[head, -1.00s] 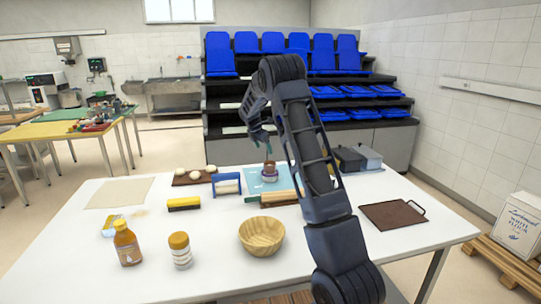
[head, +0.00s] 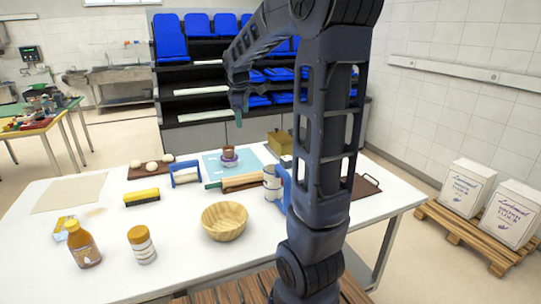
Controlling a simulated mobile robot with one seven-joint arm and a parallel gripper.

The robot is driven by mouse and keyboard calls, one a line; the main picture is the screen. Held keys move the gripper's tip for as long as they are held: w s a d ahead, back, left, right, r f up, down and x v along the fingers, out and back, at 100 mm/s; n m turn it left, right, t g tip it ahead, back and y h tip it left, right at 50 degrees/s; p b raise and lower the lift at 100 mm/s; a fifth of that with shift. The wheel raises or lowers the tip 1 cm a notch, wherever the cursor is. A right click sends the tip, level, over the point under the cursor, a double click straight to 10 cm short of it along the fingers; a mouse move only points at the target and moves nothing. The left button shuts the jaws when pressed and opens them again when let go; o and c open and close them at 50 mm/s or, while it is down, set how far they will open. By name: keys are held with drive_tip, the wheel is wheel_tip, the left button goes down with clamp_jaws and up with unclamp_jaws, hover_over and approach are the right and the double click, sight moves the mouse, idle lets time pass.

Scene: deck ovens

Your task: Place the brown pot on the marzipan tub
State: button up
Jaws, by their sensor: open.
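The small brown pot (head: 229,151) appears upright on top of a low purplish tub (head: 229,161), which I take to be the marzipan tub; its label is too small to read. Both stand on the light blue mat (head: 212,167) near the far edge of the white table. My gripper (head: 238,119) is above and slightly right of the pot, pointing down. It is open and empty, with clear space between its fingertips and the pot.
A rolling pin (head: 236,182) lies just in front of the mat. A blue frame (head: 186,172) stands left of it, and a wooden bowl (head: 224,221) sits nearer. A brown board with white dough balls (head: 151,167) is at the left. My arm hides part of the right side.

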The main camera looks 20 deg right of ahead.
drive_tip(key=s+f+m, duration=0.1)
drive_tip(key=s+m, duration=0.4)
drive_tip(key=s, duration=1)
drive_tip(key=s+f+m+t+y, duration=0.1)
drive_tip(key=s+m, duration=0.5)
drive_tip(key=s, duration=0.9)
drive_tip(key=shift+a+f+m+t, duration=0.3)
drive_tip(key=shift+a+f, duration=0.15)
drive_tip(key=shift+f, duration=0.35)
